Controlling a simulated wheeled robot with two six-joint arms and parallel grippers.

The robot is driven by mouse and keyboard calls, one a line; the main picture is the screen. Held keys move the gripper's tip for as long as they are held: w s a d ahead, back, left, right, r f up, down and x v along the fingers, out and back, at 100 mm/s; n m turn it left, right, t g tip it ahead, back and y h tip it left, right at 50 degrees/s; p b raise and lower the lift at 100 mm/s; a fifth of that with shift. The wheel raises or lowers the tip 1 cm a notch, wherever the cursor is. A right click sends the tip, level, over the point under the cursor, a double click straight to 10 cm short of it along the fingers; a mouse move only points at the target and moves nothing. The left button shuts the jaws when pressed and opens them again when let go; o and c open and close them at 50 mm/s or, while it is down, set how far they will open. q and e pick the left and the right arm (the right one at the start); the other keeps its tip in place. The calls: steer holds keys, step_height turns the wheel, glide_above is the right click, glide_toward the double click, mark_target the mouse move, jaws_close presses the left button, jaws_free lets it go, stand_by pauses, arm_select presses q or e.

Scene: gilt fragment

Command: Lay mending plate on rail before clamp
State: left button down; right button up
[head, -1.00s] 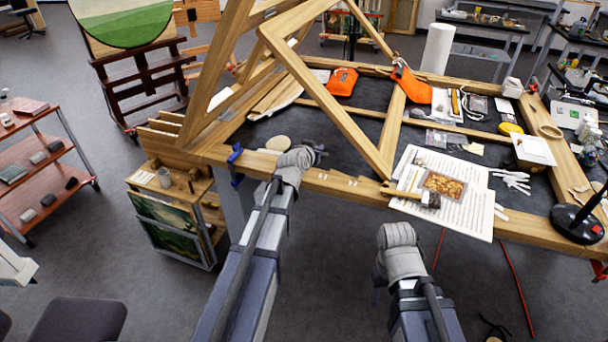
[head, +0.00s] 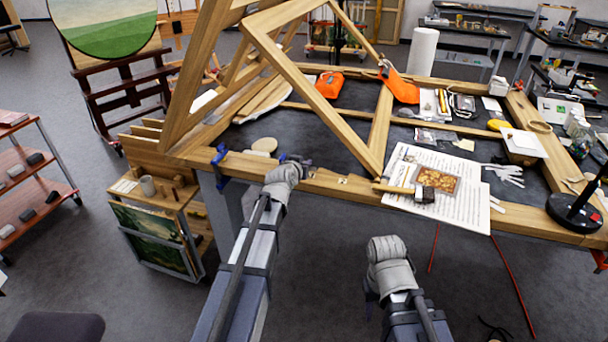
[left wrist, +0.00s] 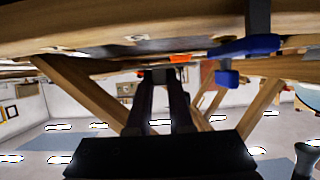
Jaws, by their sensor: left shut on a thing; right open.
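My left gripper (head: 300,161) is at the front wooden rail (head: 408,203), to the right of the blue clamp (head: 219,158). It is shut on a small dark piece, apparently the mending plate, mostly hidden by the fingers. Whether the piece touches the rail I cannot tell. My right gripper (head: 369,290) hangs in front of the table, empty and open, its fingers mostly hidden by its grey cover.
A wooden frame (head: 310,80) leans over the rail. Printed sheets (head: 455,212) with a gilt fragment (head: 437,181) overhang the front edge. A black-based lamp (head: 572,212) stands at the right. Orange cloths (head: 330,84) lie further back.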

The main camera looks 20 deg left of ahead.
arm_select(q)
steer(key=shift+f+b, duration=1.15)
steer(key=shift+f, duration=0.35)
steer(key=shift+f, duration=0.1)
steer(key=shift+f, duration=0.2)
steer(key=c, duration=0.8)
jaws_free()
steer(key=shift+r, duration=0.15)
steer(key=shift+r, duration=0.25)
steer(key=p+v, duration=0.4)
steer(key=v, duration=0.8)
steer(key=shift+p, duration=0.3)
steer(key=shift+f, duration=0.1)
